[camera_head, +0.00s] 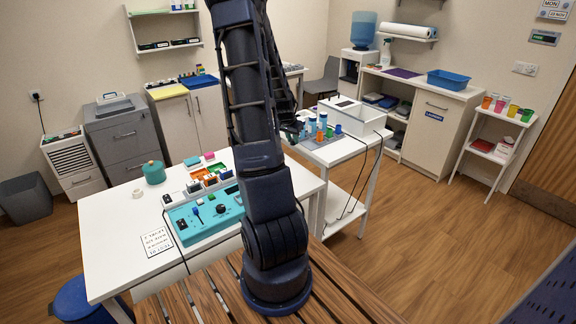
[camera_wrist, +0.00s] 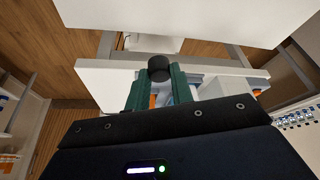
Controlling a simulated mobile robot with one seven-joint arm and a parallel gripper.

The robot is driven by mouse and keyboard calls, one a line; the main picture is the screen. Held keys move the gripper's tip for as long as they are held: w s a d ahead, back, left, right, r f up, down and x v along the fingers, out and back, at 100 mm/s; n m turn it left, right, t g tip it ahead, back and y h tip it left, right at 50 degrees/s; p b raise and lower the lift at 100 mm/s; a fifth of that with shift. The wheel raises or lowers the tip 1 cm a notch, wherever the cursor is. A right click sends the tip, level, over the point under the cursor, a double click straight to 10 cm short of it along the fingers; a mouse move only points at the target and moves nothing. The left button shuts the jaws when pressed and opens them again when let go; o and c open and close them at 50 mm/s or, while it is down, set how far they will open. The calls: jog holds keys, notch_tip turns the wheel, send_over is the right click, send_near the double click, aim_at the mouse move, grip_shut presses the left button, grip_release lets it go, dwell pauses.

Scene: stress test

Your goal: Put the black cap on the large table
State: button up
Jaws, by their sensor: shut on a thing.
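The black cap (camera_wrist: 159,67) is a short dark cylinder between the green fingertips of my gripper (camera_wrist: 157,78) in the wrist view. In the head view my arm hides the cap and most of the gripper, near the smaller white table (camera_head: 345,148) at centre right. The large white table (camera_head: 118,235) stands at front left in the head view, to the left of my arm.
A teal control box (camera_head: 203,213), a teal round pot (camera_head: 153,172), a small white ring (camera_head: 138,193) and a printed sheet (camera_head: 156,241) are on the large table. Its left part is mostly bare. A white box (camera_head: 352,115) and blue bottles (camera_head: 322,122) stand on the smaller table.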

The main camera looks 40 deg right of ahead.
aim_at(294, 168)
notch_tip(294, 168, down, 13)
jog(key=shift+f, duration=0.2)
dwell(0.4)
jog(key=shift+f, duration=0.1)
jog(key=o, duration=1)
jog(key=shift+c, duration=0.2)
